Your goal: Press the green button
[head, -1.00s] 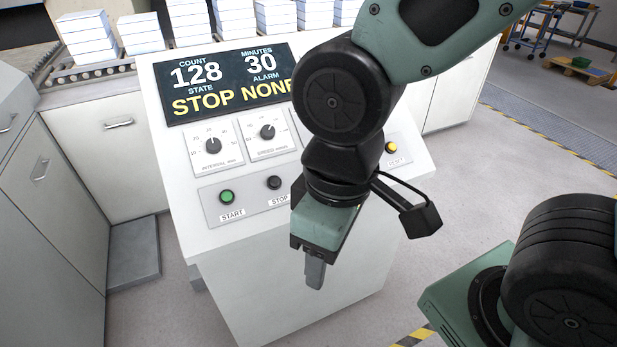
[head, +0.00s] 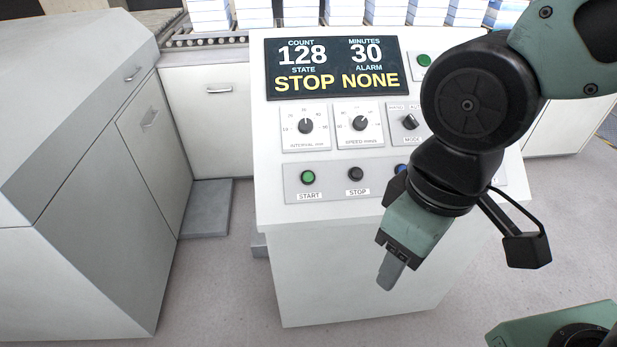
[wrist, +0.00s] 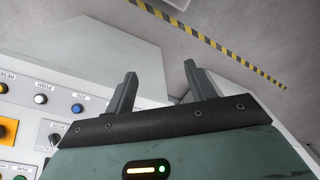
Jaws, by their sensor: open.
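The green START button (head: 308,177) is on the left of the lower button strip of a white control console. Its START label is just below it. Another green button (head: 424,60) is at the upper right, beside the display, partly close to my arm. My gripper (head: 390,272) hangs in front of the console's front edge, to the right of and lower than the START button, apart from the panel. In the wrist view my gripper (wrist: 158,90) shows two fingers spread apart with nothing between them. The START button cannot be made out in the wrist view.
A black STOP button (head: 356,174) is right of START, and a blue button (head: 401,169) is partly hidden by my arm. Dials (head: 305,126) sit above. The display (head: 331,68) reads STOP, NONE. White cabinets (head: 210,120) stand left; grey floor is clear in front.

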